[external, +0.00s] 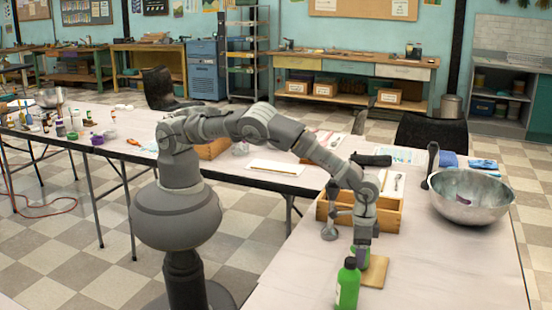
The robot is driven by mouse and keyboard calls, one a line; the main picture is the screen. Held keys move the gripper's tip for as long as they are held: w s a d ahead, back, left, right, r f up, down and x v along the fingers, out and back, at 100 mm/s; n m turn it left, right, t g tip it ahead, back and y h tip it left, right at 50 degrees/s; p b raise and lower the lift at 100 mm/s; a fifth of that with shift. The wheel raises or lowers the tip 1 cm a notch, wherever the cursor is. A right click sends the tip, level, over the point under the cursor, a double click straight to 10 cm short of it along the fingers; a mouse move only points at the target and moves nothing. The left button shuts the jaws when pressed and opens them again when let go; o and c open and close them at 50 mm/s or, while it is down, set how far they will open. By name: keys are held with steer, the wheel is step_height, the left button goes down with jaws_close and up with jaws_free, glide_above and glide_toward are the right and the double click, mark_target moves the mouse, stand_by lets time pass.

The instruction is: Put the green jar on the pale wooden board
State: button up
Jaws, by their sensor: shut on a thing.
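My gripper (362,243) points down over the near table and is shut on the green jar (361,256). Only a small part of the jar shows between the gripper and the green bottle in front. The pale wooden board (378,272) lies flat on the table. The jar is at the board's left part in the picture. I cannot tell whether its base touches the board or hangs just above it.
A bright green bottle (347,287) with a black cap stands close in front of the jar. A wooden crate (387,218) stands behind my gripper. A large metal bowl (470,198) is to the right. The table's right front is clear.

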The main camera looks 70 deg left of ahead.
steer(key=shift+f, duration=0.1)
steer(key=o, duration=1.2)
